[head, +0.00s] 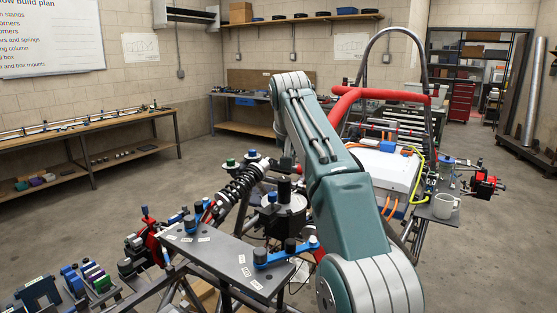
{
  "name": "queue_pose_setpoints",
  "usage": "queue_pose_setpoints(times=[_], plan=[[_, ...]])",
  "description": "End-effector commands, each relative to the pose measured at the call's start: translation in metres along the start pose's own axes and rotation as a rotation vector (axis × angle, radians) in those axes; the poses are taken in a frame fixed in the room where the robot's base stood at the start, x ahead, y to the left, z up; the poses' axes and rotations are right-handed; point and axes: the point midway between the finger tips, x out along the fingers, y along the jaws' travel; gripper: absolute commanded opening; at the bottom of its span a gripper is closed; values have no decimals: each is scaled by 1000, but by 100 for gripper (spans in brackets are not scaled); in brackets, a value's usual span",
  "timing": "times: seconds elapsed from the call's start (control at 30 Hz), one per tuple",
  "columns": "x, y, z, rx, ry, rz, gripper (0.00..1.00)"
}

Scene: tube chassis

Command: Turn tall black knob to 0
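Shorter black knobs (290,245) sit on the grey metal plate (215,258), some on blue levers. White labels lie on the plate, too small to read, so no 0 mark or knob angle can be made out. My teal arm rises from the lower right and bends at the top. Its far end is mostly hidden; a dark part (286,164) above the post may belong to my gripper.
A black coil-spring shock (240,187) stands left of the post. A white box (385,166) with orange cables lies right of my arm, under a red tube (385,95). Open floor (95,215) lies to the left.

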Motion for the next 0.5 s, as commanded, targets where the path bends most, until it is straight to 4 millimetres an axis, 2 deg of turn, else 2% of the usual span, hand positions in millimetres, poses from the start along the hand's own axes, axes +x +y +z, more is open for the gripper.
queue_pose_setpoints(times=[0.17,0.5], plan=[[10,0,7,0,-1,0,0],[42,0,24,-1,-2,1,0]])
